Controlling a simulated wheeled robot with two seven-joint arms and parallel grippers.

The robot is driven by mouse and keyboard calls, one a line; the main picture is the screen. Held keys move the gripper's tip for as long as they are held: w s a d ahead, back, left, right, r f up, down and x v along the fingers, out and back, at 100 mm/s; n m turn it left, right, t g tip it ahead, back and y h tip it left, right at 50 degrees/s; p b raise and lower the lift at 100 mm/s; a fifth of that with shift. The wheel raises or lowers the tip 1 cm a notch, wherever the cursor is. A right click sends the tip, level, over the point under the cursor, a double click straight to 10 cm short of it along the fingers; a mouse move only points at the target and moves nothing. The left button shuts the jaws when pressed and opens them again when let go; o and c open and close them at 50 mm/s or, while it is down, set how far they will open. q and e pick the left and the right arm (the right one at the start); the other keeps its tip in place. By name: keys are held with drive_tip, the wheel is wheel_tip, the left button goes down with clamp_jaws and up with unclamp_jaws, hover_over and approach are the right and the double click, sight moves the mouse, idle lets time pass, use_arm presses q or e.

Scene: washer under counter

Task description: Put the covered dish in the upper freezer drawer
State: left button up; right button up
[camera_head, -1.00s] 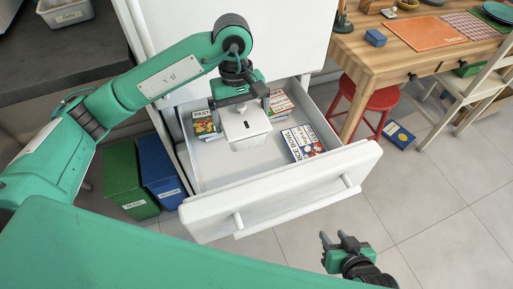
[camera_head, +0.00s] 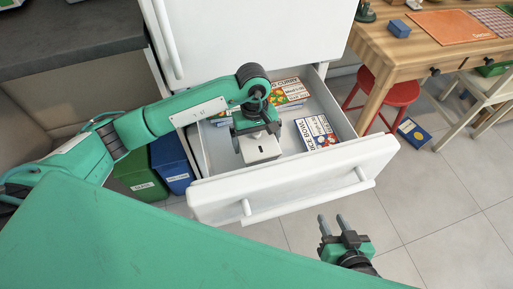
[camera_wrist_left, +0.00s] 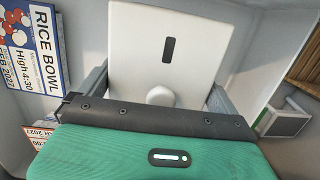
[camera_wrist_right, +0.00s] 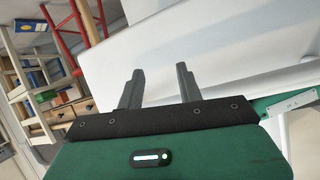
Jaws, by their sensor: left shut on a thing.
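The covered dish (camera_head: 263,149) is white and square, with a dark slot and a round knob on its lid. The left wrist view shows the lid (camera_wrist_left: 190,45) between the two fingers. My left gripper (camera_head: 256,132) is shut on the dish, within the opening of the pulled-out white freezer drawer (camera_head: 300,184), near its front wall. I cannot tell whether the dish touches the drawer floor. My right gripper (camera_head: 332,221) is open and empty, in front of the drawer; its spread fingers also show in the right wrist view (camera_wrist_right: 158,78).
A rice bowl box (camera_head: 317,132) lies in the drawer right of the dish, and more food boxes (camera_head: 290,92) lie at the back. Green (camera_head: 142,176) and blue (camera_head: 172,163) bins stand left. A red stool (camera_head: 388,90) and wooden table (camera_head: 415,50) are right.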

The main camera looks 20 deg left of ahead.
use_arm(q)
wheel_tip(320, 180, down, 4)
drive_tip(key=shift+f, duration=0.1)
use_arm(e)
drive_tip(key=shift+a+r+t, duration=0.15)
drive_tip(key=shift+a+t, duration=0.3)
drive_tip(key=shift+t, duration=0.05)
use_arm(q)
drive_tip(key=shift+b, duration=0.35)
use_arm(e)
drive_tip(key=shift+w, duration=0.1)
use_arm(q)
drive_tip(key=shift+o, duration=1.4)
use_arm(e)
drive_tip(key=shift+w+a+r+y, duration=0.1)
drive_tip(key=shift+r+y, duration=0.15)
drive_tip(key=shift+y, duration=0.05)
